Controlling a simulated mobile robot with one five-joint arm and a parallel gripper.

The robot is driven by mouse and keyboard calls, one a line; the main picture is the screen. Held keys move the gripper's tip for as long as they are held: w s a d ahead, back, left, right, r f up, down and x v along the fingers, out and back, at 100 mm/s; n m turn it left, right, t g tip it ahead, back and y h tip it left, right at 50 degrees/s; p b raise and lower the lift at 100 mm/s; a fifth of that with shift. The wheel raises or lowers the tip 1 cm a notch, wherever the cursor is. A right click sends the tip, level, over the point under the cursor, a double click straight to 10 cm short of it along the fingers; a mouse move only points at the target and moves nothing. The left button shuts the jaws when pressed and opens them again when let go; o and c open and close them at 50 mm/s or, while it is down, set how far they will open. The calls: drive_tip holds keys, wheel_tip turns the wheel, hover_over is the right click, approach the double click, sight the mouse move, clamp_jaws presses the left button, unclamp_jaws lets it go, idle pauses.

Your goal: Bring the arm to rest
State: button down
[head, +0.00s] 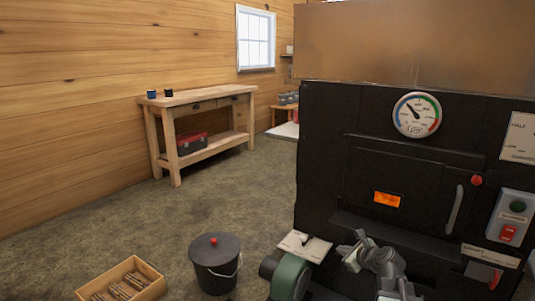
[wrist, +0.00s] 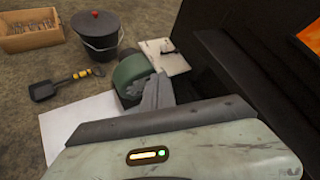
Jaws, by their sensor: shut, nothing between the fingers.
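My gripper (head: 350,254) is at the bottom of the head view, in front of the black evaporator firebox (head: 320,190). In the wrist view the grey fingers of my gripper (wrist: 157,92) are closed together with nothing between them. They appear close to the green round blower (wrist: 132,72), which also shows in the head view (head: 291,277). I cannot tell whether they touch it. My arm is partly cut off by the lower edge of the head view.
A small shovel (wrist: 65,84) lies near a white sheet (wrist: 75,122). A workbench (head: 200,98) stands against the wall. The floor between is clear.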

drive_tip(key=s+a+f+n+g, duration=0.45)
drive_tip(key=a+n, duration=0.35)
drive_tip(key=a, duration=0.2)
drive_tip(key=s+a+f+n+g, duration=0.3)
drive_tip(key=s+a+f+n, duration=0.15)
drive_tip(key=a+n, duration=0.4)
drive_tip(key=s+d+f+n+g+h, duration=0.25)
drive_tip(key=s+d+n+g, duration=0.2)
drive_tip(key=s+n, duration=0.55)
wheel_tip(320, 180, up, 38)
drive_tip(key=p, duration=3.8)
drive_tip(key=shift+a+n+t, duration=0.15)
drive_tip(key=shift+n+t, duration=0.15)
drive_tip(key=shift+n, duration=0.05)
drive_tip(key=shift+r+h, duration=0.1)
drive_tip(key=shift+h, duration=0.15)
